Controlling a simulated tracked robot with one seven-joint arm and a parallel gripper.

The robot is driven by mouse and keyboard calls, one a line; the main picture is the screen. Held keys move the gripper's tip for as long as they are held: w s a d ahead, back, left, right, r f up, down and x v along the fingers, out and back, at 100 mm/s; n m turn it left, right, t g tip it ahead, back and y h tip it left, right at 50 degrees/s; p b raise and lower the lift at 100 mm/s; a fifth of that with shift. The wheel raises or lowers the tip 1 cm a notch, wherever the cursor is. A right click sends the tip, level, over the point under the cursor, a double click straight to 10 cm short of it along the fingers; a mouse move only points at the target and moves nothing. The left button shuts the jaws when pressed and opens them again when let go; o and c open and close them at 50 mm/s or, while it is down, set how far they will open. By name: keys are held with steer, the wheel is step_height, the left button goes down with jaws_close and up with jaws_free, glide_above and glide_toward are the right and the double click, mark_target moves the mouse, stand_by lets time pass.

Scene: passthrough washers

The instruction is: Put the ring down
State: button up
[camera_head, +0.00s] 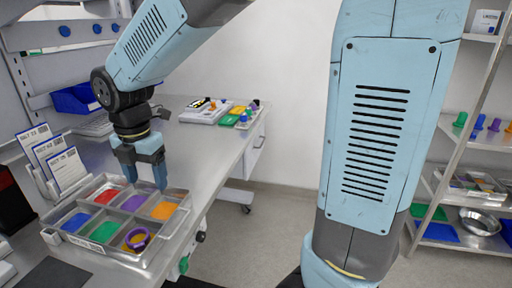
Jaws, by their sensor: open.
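A purple ring (138,247) lies in the front right compartment of a metal sorting tray (184,213), over a yellow patch. The tray stands on the steel bench at the left. Its other compartments show red, purple, orange, blue and green floors. My gripper (146,182) points down over the back row of the tray, behind and above the ring. It is open, its two fingers apart, with nothing seen between them. It does not touch the ring.
Several white label cards (52,160) stand in a holder at the tray's left. Blue bins (76,99) sit at the back of the bench (190,150). More trays with small coloured parts (240,117) lie at its far end. A shelf rack (470,140) stands at right.

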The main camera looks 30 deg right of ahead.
steer(key=s+d+r+m+t, duration=0.1)
steer(key=s+d+r+m, duration=0.1)
steer(key=s+d+m, duration=0.2)
steer(key=s+d+r+m+t, duration=0.2)
steer(key=s+d+r+m, duration=0.1)
steer(key=d+m, duration=0.8)
steer(key=s+d+r+m+t, duration=0.1)
steer(key=s+d+m, duration=0.3)
steer(key=d+m, duration=0.4)
steer(key=r+m, duration=0.1)
steer(key=m, duration=0.4)
steer(key=shift+s+d+r+t, duration=0.25)
steer(key=shift+s+t, duration=0.05)
steer(key=shift+s, duration=0.05)
